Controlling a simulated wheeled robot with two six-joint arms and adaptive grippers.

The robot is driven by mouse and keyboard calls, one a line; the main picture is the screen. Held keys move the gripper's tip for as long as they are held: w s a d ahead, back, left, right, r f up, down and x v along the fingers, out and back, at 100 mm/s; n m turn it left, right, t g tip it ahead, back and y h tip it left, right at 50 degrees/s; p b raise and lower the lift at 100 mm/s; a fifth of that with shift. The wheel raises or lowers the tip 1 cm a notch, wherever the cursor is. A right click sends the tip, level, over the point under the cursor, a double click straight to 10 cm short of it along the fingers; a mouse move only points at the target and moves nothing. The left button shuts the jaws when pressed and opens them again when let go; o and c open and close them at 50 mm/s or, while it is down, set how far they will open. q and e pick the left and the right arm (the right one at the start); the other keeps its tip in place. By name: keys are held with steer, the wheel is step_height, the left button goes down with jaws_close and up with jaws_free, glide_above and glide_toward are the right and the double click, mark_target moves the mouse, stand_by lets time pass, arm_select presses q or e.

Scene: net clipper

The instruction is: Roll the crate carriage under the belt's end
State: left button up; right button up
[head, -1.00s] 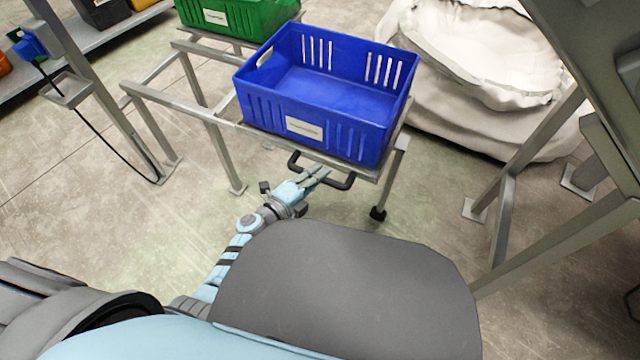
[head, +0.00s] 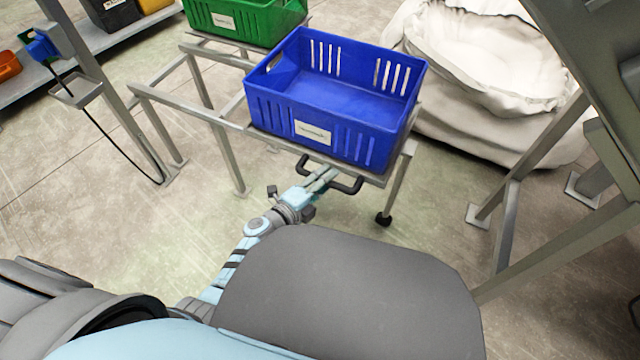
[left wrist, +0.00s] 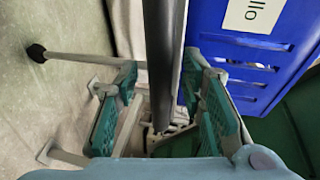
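The crate carriage (head: 393,182) is a grey metal frame with a black castor at its front right leg. A blue crate (head: 348,107), empty with a white label, sits on it. A black bar handle (head: 350,190) sticks out at the carriage's near side. My left gripper (head: 322,181) is at this handle. In the left wrist view, the fingers of the left gripper (left wrist: 162,112) stand apart on both sides of the dark handle bar (left wrist: 162,50), with gaps visible. My right gripper is out of view. The belt's end cannot be clearly made out.
A grey steel structure (head: 507,215) with footplates stands at the right, its top cut off. A white bulk bag (head: 470,110) lies behind. A green crate (head: 240,25) is at the back. A post with a cable (head: 118,110) stands left. Floor between carriage and right structure is clear.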

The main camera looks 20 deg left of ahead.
arm_select(q)
steer(key=v, duration=1.2)
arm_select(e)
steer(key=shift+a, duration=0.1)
